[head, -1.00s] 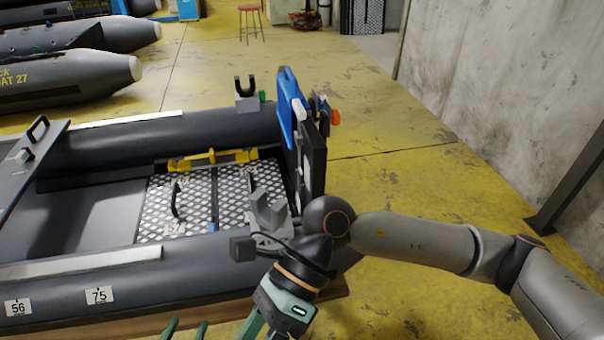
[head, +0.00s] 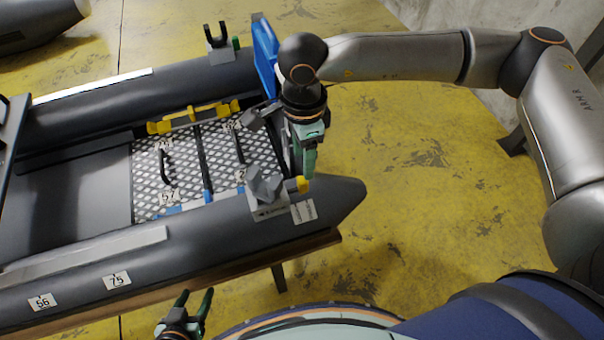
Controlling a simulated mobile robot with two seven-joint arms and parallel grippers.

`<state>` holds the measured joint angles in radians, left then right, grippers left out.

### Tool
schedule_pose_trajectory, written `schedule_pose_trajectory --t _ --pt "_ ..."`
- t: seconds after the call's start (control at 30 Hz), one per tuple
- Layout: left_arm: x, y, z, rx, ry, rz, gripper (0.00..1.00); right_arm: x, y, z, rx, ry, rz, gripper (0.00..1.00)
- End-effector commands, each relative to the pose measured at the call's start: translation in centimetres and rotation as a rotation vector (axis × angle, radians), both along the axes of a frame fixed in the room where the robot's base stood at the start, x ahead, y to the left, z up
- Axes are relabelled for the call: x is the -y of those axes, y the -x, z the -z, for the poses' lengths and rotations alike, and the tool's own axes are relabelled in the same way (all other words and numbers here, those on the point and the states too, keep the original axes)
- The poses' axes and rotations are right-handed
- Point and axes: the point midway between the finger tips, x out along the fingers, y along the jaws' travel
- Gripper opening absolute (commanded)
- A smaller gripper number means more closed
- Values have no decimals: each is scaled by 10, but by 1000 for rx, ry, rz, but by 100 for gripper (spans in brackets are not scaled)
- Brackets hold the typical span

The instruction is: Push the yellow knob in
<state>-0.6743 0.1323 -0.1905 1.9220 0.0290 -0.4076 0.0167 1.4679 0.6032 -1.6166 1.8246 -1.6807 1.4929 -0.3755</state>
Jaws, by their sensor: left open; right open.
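The yellow knob (head: 302,184) is a small yellow piece on the right side of a grey bracket (head: 266,190), which sits on the near tube of the dark inflatable boat (head: 210,245) close to its stern. My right gripper (head: 309,176) points down just above and beside the knob, with its green fingers seen edge-on. The fingertips look very close to the knob; I cannot tell whether they touch it. My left gripper (head: 195,299) is open and empty at the bottom, in front of the boat, with its fingers pointing up.
A blue panel (head: 265,55) stands at the stern behind my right wrist. A yellow bar (head: 195,117) crosses the far side of the checkered deck (head: 185,160). A second bracket (head: 219,45) sits on the far tube. Yellow floor (head: 420,200) to the right is clear.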

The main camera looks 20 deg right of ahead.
Motion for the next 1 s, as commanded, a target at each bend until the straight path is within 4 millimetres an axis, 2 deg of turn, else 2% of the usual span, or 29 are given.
schedule_pose_trajectory --t 0.03,0.2,0.4,0.57,0.8,0.87,1.0 --pt "0 0 -1 0 -1 -1 57 0 1 12 -5 2 -1 57" --pt "-1 1 -2 1 -2 -2 57 0 1 46 -4 0 -1 57" --pt "-2 0 -3 2 -2 -3 57 -1 1 72 -2 -1 -2 57" --pt "-2 0 -3 3 -2 -3 57 -1 1 81 -1 -2 -1 57" --pt "-2 0 -3 3 -3 -4 57 -1 1 81 0 -2 -2 57" --pt "-2 0 -3 3 -3 -4 57 -1 1 81 -1 -2 -2 53" --pt "-2 0 -3 3 -3 -4 57 -1 1 81 -1 -2 -2 37"
